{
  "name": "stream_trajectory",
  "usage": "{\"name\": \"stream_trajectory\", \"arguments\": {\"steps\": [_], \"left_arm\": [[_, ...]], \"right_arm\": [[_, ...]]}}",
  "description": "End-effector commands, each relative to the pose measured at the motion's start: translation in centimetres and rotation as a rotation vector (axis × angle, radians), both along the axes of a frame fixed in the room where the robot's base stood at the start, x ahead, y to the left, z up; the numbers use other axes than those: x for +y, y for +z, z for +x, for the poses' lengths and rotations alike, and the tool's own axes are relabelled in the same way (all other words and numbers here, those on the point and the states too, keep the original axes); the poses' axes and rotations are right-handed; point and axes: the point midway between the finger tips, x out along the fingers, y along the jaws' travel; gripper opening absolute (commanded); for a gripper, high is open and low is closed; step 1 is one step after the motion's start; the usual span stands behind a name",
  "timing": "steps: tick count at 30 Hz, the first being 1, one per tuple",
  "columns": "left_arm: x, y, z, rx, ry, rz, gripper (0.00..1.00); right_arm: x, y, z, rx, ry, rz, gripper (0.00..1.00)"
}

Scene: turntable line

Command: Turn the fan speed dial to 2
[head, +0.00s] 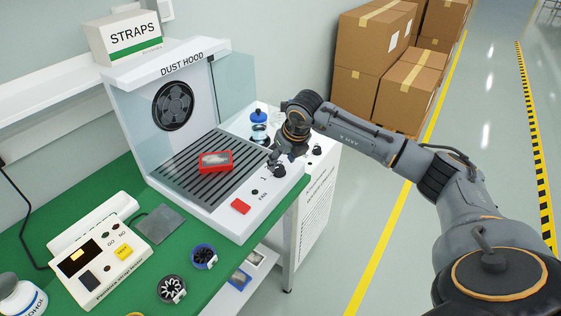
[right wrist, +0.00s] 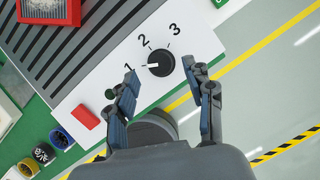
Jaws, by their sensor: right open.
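The fan speed dial (right wrist: 161,62) is a round black knob on the white front panel of the dust hood (head: 235,215), with 1, 2 and 3 printed around it. Its white pointer mark points at the 1. In the head view the dial (head: 278,171) sits just below my right gripper (head: 280,159). My right gripper (right wrist: 159,72) is open, its two fingers apart with the dial showing between and just past the tips. I cannot tell whether either finger touches it. My left gripper is not in view.
A red button (head: 241,206) is beside the dial. A red tray (head: 216,161) lies on the hood's slatted grille. More black knobs (head: 316,150) and a blue-capped bottle (head: 259,117) stand behind my right gripper. Cardboard boxes (head: 372,80) are farther back; the floor right is clear.

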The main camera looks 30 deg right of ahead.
Motion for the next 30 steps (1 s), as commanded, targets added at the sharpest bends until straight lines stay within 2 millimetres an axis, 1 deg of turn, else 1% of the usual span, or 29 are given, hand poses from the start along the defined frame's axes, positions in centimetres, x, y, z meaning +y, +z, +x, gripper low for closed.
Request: {"name": "stream_trajectory", "arguments": {"steps": [3,6,10,17,18,20,21,23,24,25,30], "left_arm": [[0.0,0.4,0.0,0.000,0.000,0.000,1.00],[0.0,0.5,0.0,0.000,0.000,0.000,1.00],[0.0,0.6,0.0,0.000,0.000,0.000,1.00],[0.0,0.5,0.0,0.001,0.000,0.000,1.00],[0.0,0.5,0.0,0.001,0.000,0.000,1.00],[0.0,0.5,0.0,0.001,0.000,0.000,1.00],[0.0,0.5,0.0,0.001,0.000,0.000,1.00],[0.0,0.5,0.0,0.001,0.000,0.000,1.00],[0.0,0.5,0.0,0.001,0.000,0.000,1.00],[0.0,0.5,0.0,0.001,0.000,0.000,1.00],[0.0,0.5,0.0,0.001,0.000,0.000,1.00]], "right_arm": [[0.0,-1.4,0.6,0.002,-0.001,0.001,0.53],[0.1,-2.2,0.9,0.000,0.000,0.001,0.53],[0.0,-2.6,1.1,0.000,0.000,0.000,0.53],[0.0,-2.7,1.1,0.000,0.001,0.000,0.53],[0.0,-2.7,1.1,0.000,0.001,0.000,0.44],[0.0,-2.7,1.1,0.000,0.001,0.000,0.32],[0.0,-2.7,1.1,0.000,0.001,0.000,0.24],[0.0,-2.7,1.1,0.000,0.001,0.000,0.12],[0.0,-2.7,1.1,0.000,0.001,0.000,0.04],[0.0,-2.7,1.1,0.000,0.001,0.000,0.00],[0.0,-2.7,1.1,0.000,-0.004,0.001,0.00]]}}
